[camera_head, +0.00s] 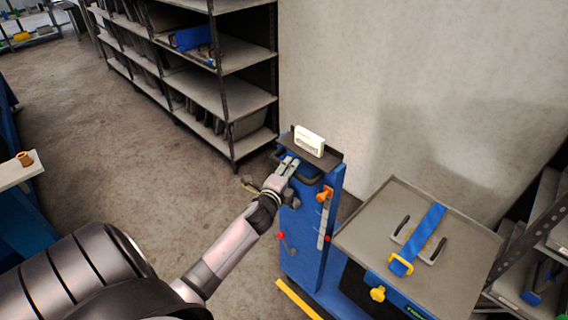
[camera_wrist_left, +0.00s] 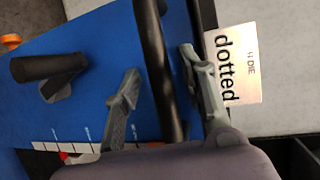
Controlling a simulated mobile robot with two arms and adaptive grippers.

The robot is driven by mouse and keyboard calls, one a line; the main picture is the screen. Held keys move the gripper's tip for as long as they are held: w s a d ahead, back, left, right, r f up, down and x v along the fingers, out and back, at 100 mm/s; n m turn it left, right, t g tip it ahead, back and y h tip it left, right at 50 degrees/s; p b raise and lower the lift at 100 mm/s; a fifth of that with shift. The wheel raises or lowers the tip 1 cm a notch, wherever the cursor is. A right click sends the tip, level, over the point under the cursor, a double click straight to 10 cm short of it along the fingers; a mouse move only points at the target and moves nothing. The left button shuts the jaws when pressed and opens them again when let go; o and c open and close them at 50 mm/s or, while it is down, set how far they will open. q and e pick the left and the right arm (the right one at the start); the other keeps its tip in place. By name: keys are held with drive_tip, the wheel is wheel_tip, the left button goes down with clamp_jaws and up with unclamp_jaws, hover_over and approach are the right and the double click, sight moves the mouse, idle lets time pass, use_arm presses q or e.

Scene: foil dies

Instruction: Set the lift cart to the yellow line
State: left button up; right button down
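The lift cart has a blue column (camera_head: 304,232) with a black push handle (camera_head: 309,180) at its top and a grey platform (camera_head: 362,238) on its right. A pale scale strip with an orange pointer (camera_head: 325,195) runs down the column. A yellow line (camera_head: 298,299) lies on the floor at the column's foot. My left gripper (camera_head: 287,166) is at the handle. In the left wrist view its fingers (camera_wrist_left: 158,72) stand apart on both sides of the black handle bar (camera_wrist_left: 157,50); a gap shows beside the left finger. My right gripper is out of view.
A die with a blue strap (camera_head: 424,230) lies on the platform. A label card reading "dotted" (camera_wrist_left: 247,85) is beside the handle. Grey shelving (camera_head: 205,92) and a wall stand behind. A black lever (camera_wrist_left: 50,68) is on the column. Open floor lies left.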

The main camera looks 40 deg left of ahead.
use_arm(q)
drive_tip(key=v, duration=1.1)
drive_tip(key=shift+s, duration=0.2)
drive_tip(key=shift+d+r, duration=0.1)
drive_tip(key=s+d+f+n+g+h+b, duration=0.1)
drive_tip(key=s+d+f+n+g, duration=0.2)
drive_tip(key=f, duration=0.9)
drive_tip(key=s+d+f+n+g+h+b, duration=0.15)
drive_tip(key=s+f, duration=0.35)
drive_tip(key=f, duration=0.6)
drive_tip(key=s+d+f+n+g+h, duration=0.1)
drive_tip(key=s+d+f+n+g, duration=0.2)
drive_tip(key=f, duration=0.9)
drive_tip(key=s+d+f+n+g, duration=0.1)
drive_tip(key=s+d+f+g, duration=0.1)
drive_tip(key=s+f, duration=0.4)
drive_tip(key=s+d+f+n+g+h+b, duration=0.1)
drive_tip(key=s+f, duration=0.5)
drive_tip(key=s, duration=0.6)
drive_tip(key=s+d+f+n+g+b, duration=0.1)
drive_tip(key=s+d+f+n+g, duration=0.2)
drive_tip(key=s, duration=0.7)
wheel_tip(320, 180, down, 4)
drive_tip(key=d, duration=0.2)
drive_tip(key=shift+d+g, duration=0.3)
drive_tip(key=shift+g, duration=0.05)
drive_tip(key=shift+f+h, duration=0.1)
drive_tip(key=shift+h, duration=0.15)
